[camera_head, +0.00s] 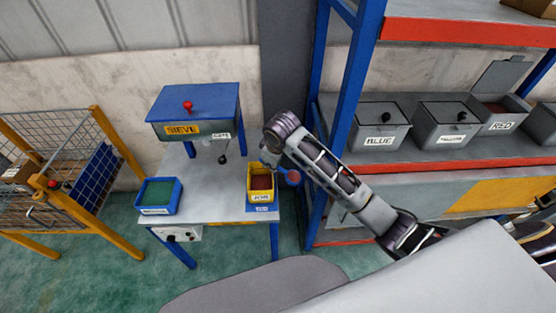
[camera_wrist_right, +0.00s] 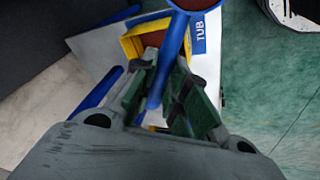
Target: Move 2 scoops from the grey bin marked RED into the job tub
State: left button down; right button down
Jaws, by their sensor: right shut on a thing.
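The grey bin marked RED (camera_head: 501,126) stands on the shelf at the right with its lid (camera_head: 503,75) raised; reddish material shows inside. The yellow job tub (camera_head: 262,197) sits on the table's right end with reddish-brown material in it; it also shows in the wrist view (camera_wrist_right: 128,46). My right gripper (camera_head: 270,157) is beside and above the tub, shut on the handle of a blue scoop (camera_head: 293,177). In the right wrist view the scoop (camera_wrist_right: 172,55) passes between the fingers; its bowl shows dark red inside, partly cut off by the frame. My left gripper is not in view.
A blue SIEVE box (camera_head: 195,103) stands over the table (camera_head: 215,190). A blue tray with green contents (camera_head: 159,196) is at the table's left. Closed bins marked BLUE (camera_head: 379,130) and another (camera_head: 443,128) stand beside RED. A blue shelf post (camera_head: 345,90) rises near my right arm.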

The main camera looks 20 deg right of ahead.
jog(key=w+a+f+n+g+y+b, duration=0.1)
jog(key=a+f+n+g+b, duration=0.1)
jog(key=n, duration=0.8)
jog(key=a+f+n+g+y+b, duration=0.1)
jog(key=a+f+n+g+b, duration=0.1)
jog(key=n, duration=0.9)
jog(key=shift+w+a+f+n+g+y+b, duration=0.35)
jog(key=shift+a+f+b, duration=0.2)
jog(key=shift+a+f, duration=0.5)
jog(key=shift+a+r, duration=0.1)
jog(key=shift+r, duration=0.05)
jog(key=shift+f, duration=0.2)
